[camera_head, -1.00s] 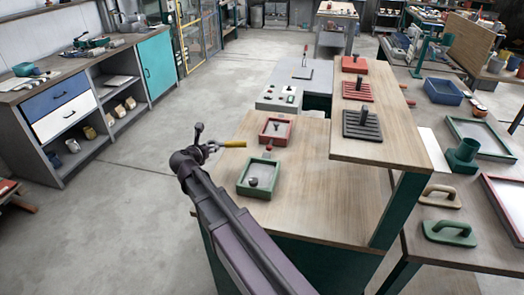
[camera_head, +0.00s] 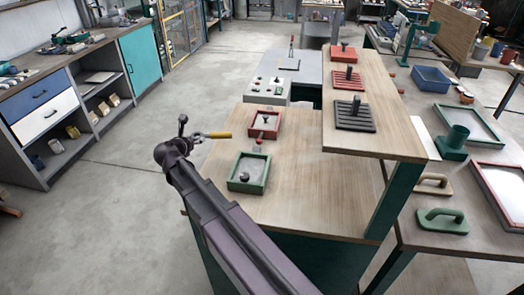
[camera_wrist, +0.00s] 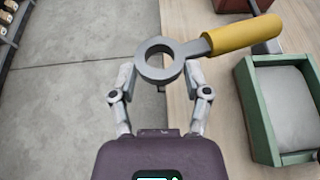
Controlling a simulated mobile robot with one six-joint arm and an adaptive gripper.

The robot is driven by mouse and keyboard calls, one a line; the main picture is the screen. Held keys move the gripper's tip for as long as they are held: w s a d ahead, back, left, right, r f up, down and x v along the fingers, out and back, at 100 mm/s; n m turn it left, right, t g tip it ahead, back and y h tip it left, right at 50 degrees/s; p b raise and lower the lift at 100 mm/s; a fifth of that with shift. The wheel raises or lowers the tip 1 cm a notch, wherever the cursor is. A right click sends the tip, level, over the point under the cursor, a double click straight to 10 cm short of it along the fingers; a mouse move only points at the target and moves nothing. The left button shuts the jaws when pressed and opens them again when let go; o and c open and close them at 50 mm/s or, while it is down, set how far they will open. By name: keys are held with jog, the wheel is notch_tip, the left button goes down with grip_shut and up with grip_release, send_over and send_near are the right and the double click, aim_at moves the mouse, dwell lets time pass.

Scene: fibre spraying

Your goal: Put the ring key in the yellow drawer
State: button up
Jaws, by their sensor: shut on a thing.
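The ring key has a grey ring (camera_wrist: 160,60) and a yellow handle (camera_wrist: 240,35). In the wrist view my gripper (camera_wrist: 161,74) is shut on the ring end, and the handle points up and to the right. In the head view the yellow handle (camera_head: 217,135) points right from my gripper (camera_head: 197,138), in front of the left edge of the wooden bench. No yellow drawer shows in either view.
A cabinet at the left has a blue drawer (camera_head: 40,92), a white drawer (camera_head: 45,116) and a teal door (camera_head: 141,62). A green tray (camera_head: 248,173) and a red tray (camera_head: 265,124) stand on the bench (camera_head: 300,185). Open floor (camera_head: 110,215) lies between cabinet and bench.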

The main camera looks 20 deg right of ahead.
aim_at(242, 145)
jog(key=w+a+f+m+h+b, duration=0.1)
jog(key=w+a+f+b, duration=0.1)
jog(key=w, duration=0.6)
jog(key=w+a+f+m+g+h+b, duration=0.1)
jog(key=w+a+f+b, duration=0.1)
jog(key=w+f+b, duration=0.3)
jog(key=w+a+f+m+g+b, duration=0.1)
jog(key=w+f+b, duration=0.3)
jog(key=w, duration=0.7)
jog(key=shift+w+a+f+h, duration=0.3)
jog(key=shift+a+h, duration=0.1)
jog(key=shift+a, duration=0.35)
jog(key=shift+s, duration=0.1)
jog(key=s+d, duration=0.5)
jog(key=d, duration=0.2)
jog(key=s+d, duration=0.5)
jog(key=d, duration=0.3)
jog(key=s+d, duration=0.5)
jog(key=d, duration=0.3)
jog(key=shift+s, duration=0.25)
jog(key=shift+s+d, duration=0.65)
jog(key=shift+d, duration=0.25)
jog(key=shift+s+d, duration=0.65)
jog(key=shift+d, duration=0.2)
jog(key=shift+w+f, duration=0.1)
